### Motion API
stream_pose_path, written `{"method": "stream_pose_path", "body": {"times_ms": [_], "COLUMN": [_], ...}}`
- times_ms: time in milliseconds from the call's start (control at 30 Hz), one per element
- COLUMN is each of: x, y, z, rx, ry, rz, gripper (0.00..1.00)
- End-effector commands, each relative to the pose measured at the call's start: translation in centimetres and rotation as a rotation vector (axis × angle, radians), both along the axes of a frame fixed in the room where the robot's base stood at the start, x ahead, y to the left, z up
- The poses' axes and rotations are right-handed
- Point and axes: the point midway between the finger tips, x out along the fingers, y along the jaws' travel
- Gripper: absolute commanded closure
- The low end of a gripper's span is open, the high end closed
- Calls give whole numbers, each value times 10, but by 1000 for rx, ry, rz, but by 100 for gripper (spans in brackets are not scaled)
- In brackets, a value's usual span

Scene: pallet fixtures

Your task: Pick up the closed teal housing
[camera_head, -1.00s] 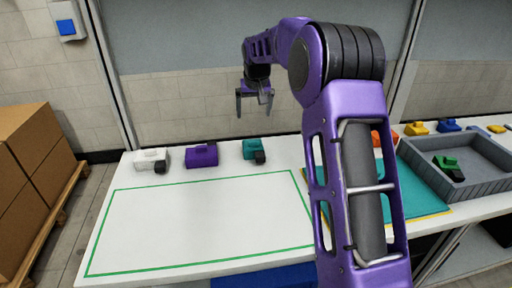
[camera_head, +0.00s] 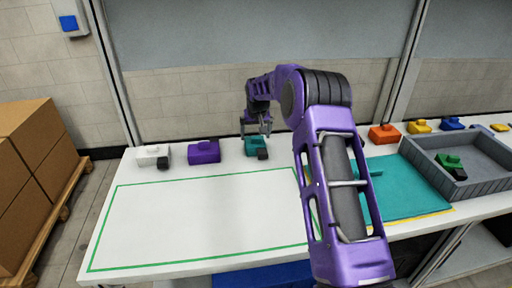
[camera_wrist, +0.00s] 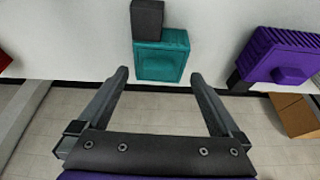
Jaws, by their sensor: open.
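The teal housing (camera_head: 255,142) stands near the back edge of the white table, with a dark block (camera_head: 262,154) at its front right. In the wrist view the housing (camera_wrist: 158,62) lies just beyond my fingertips, centred between them, and its dark block (camera_wrist: 147,20) shows at the top. My gripper (camera_head: 256,131) is open and empty, above or just behind the housing in the head view. The two fingers also show in the wrist view (camera_wrist: 158,75), spread wider than the housing. I cannot tell the exact height gap.
A purple housing (camera_head: 204,152) and a white housing (camera_head: 153,155) stand to the left. A green outline (camera_head: 200,180) marks bare table in front. Right are a teal mat (camera_head: 405,190), an orange part (camera_head: 383,134) and a grey tray (camera_head: 482,185) holding a green housing (camera_head: 450,165).

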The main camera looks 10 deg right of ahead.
Motion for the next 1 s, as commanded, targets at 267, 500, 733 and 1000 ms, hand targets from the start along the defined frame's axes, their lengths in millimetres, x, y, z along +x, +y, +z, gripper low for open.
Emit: {"method": "stream_pose_path", "body": {"times_ms": [267, 500, 733, 1000], "x": [11, 11, 10, 11], "y": [-1, -1, -1, -1], "z": [-28, -28, -28, -27], "rx": [1, 1, 1, 1], "ry": [0, 0, 0, -1], "rz": [1, 0, 0, 0], "gripper": [0, 5, 47, 78]}}
